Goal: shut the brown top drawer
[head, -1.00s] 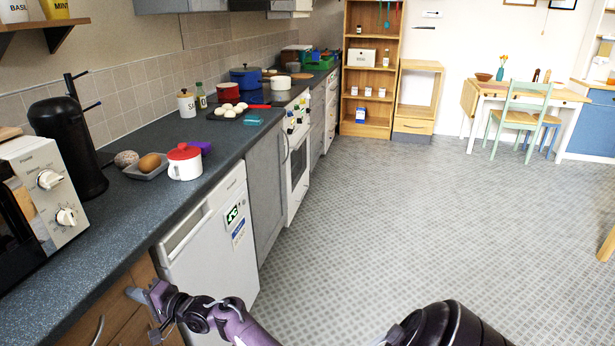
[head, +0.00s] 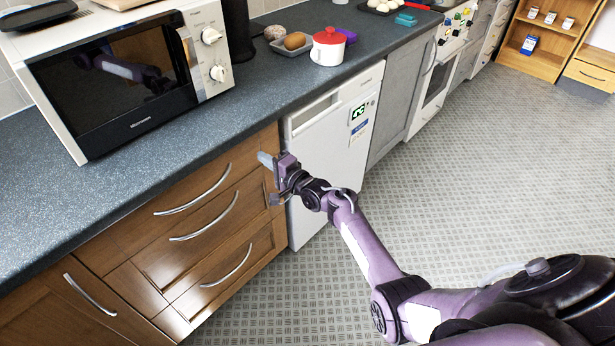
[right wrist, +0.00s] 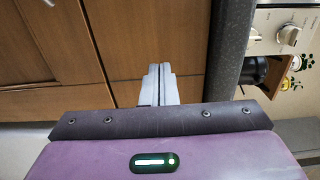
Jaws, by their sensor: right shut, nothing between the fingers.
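The brown top drawer (head: 165,218) is the uppermost of the wooden drawer fronts under the counter, with a curved silver handle (head: 193,192). Its front looks close to the counter's edge; I cannot tell whether a small gap remains. My right gripper (head: 266,160) is at the right end of this front, beside the white appliance. In the right wrist view its grey fingers (right wrist: 160,84) are together and empty, pointing toward the brown wood. Whether the tips touch the wood is unclear. My left gripper is out of view.
A white microwave (head: 205,58) stands on the dark counter (head: 150,160) above the drawers. Lower drawers (head: 190,245) are below, and a white dishwasher-like appliance (head: 312,165) is to the right. A red-lidded pot (head: 328,50) is further along. The floor (head: 460,180) at right is clear.

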